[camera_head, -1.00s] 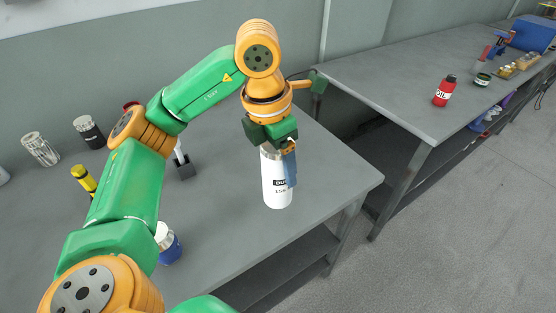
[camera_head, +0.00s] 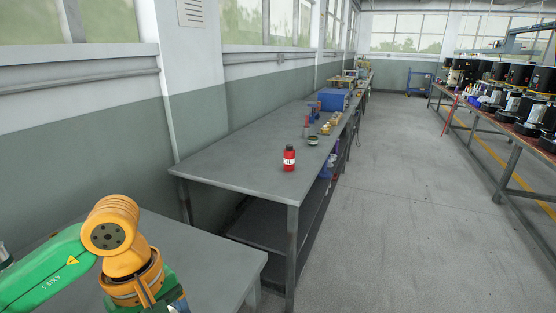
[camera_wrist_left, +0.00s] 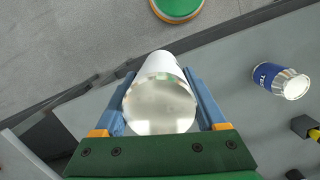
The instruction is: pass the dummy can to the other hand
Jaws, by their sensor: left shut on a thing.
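The dummy can (camera_wrist_left: 160,105) shows in the left wrist view as a white cylinder with a shiny metal end facing the camera. My left gripper (camera_wrist_left: 161,112) is shut on it, with one blue finger on each side of the can. In the head view only my left wrist (camera_head: 135,265) shows, at the bottom left over the near bench. The gripper's fingers and the can lie below the edge of that view. My right gripper is in neither view.
A second bench (camera_head: 235,172) holds a red oil bottle (camera_head: 289,158), a small dark tin (camera_head: 313,141) and a blue box (camera_head: 333,99). Open floor (camera_head: 390,200) lies to the right.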

